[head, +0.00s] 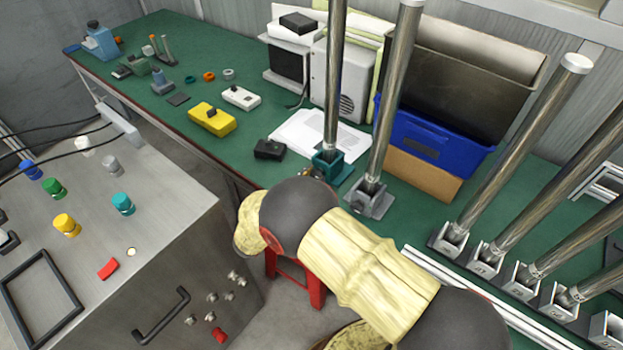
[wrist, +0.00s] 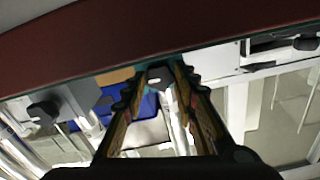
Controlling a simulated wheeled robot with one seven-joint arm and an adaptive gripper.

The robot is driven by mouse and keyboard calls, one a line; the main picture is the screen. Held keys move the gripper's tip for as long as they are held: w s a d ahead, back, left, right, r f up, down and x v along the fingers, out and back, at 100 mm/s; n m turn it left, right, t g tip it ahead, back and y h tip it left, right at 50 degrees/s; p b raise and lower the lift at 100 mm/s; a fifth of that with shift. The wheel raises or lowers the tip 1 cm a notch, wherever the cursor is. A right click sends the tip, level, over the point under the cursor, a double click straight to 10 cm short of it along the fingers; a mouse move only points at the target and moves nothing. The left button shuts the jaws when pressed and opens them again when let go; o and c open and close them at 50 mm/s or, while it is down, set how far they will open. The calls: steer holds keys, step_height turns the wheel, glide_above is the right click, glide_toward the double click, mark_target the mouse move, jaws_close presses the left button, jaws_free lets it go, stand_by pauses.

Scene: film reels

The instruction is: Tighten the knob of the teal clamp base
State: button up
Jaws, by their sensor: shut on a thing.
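The teal clamp base (head: 327,164) stands on the green bench near its front edge and holds an upright metal pole (head: 334,80). In the wrist view, my gripper (wrist: 160,75) has its two fingers on either side of a dark knob (wrist: 158,77) and is shut on it. Only slivers of teal show behind the fingers there. In the head view my arm hides most of the gripper and the knob. A grey clamp base (head: 370,197) with its own pole stands just right of the teal one; its black knob (wrist: 42,113) shows at left in the wrist view.
More poles in grey bases stand in a row at right along a white rail (head: 480,297). A blue bin (head: 430,140) sits behind the clamp bases. A small black box (head: 269,150) lies left of them. A control console (head: 130,240) fills the lower left.

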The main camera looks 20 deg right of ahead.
steer(key=shift+f, duration=0.2)
steer(key=o, duration=1.1)
steer(key=shift+r, duration=0.1)
steer(key=shift+c, duration=0.2)
steer(key=shift+o, duration=0.5)
steer(key=shift+a, duration=0.15)
steer(key=v, duration=1.1)
steer(key=shift+s+a, duration=0.25)
steer(key=shift+a, duration=0.05)
